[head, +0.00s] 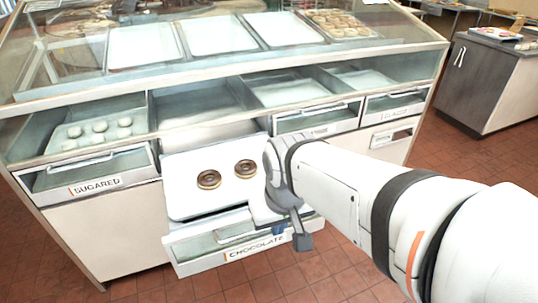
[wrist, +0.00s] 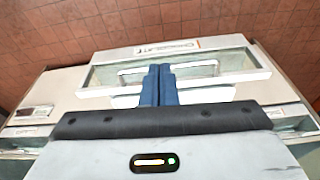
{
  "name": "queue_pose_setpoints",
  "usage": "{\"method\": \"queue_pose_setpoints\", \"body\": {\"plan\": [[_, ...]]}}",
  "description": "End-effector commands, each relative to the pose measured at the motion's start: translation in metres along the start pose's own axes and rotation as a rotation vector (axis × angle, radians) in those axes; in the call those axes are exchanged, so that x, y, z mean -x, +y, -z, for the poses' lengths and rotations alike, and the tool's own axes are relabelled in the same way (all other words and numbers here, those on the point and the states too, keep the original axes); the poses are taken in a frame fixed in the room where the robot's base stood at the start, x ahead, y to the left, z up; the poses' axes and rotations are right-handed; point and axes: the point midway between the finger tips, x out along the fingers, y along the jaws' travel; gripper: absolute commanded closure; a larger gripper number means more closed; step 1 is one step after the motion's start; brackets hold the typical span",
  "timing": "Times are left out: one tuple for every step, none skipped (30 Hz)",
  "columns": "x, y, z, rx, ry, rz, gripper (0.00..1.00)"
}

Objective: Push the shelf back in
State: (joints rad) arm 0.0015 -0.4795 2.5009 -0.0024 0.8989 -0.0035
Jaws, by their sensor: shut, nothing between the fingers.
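The pulled-out shelf is a drawer labelled CHOCOLATE (head: 258,249), sticking out from the display case in the head view. Its white tray (head: 190,205) holds two chocolate-glazed donuts (head: 208,179). My gripper (head: 278,229) is over the right part of the drawer, close to its front. In the wrist view, the blue fingers of my gripper (wrist: 158,70) are together and empty, pointing at the drawer's clear front and handle (wrist: 195,66). I cannot tell whether the fingertips touch the drawer. My arm hides the drawer's right side in the head view.
The SUGARED drawer (head: 95,182), with several pale donuts, is closed on the left. Other closed drawers (head: 318,118) are on the right. Empty trays and a donut tray (head: 340,24) sit on top behind glass. Tiled floor (head: 290,280) in front is clear.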

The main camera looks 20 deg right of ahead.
Motion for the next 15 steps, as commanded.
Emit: {"method": "queue_pose_setpoints", "body": {"plan": [[0.0, 0.0, 0.0, 0.0, 0.0, 0.0, 1.0], [0.0, 0.0, 0.0, 0.0, 0.0, 0.0, 1.0], [0.0, 0.0, 0.0, 0.0, 0.001, 0.0, 1.0], [0.0, 0.0, 0.0, 0.0, 0.001, 0.0, 1.0], [0.0, 0.0, 0.0, 0.0, 0.001, 0.0, 1.0], [0.0, 0.0, 0.0, -0.003, 0.0, 0.0, 1.0], [-0.001, 0.0, 0.0, -0.012, 0.0, 0.0, 1.0], [-0.002, 0.001, 0.001, -0.028, 0.0, 0.0, 1.0], [-0.003, 0.003, 0.002, -0.062, -0.001, 0.0, 1.0], [-0.005, 0.004, 0.003, -0.091, -0.002, 0.002, 1.0], [-0.007, 0.006, 0.004, -0.136, -0.003, 0.004, 1.0], [-0.011, 0.01, 0.006, -0.218, -0.004, 0.004, 1.0], [-0.014, 0.013, 0.008, -0.291, -0.005, 0.005, 1.0], [-0.018, 0.017, 0.01, -0.375, -0.007, 0.004, 1.0], [-0.023, 0.023, 0.013, -0.499, -0.007, 0.004, 1.0]]}}
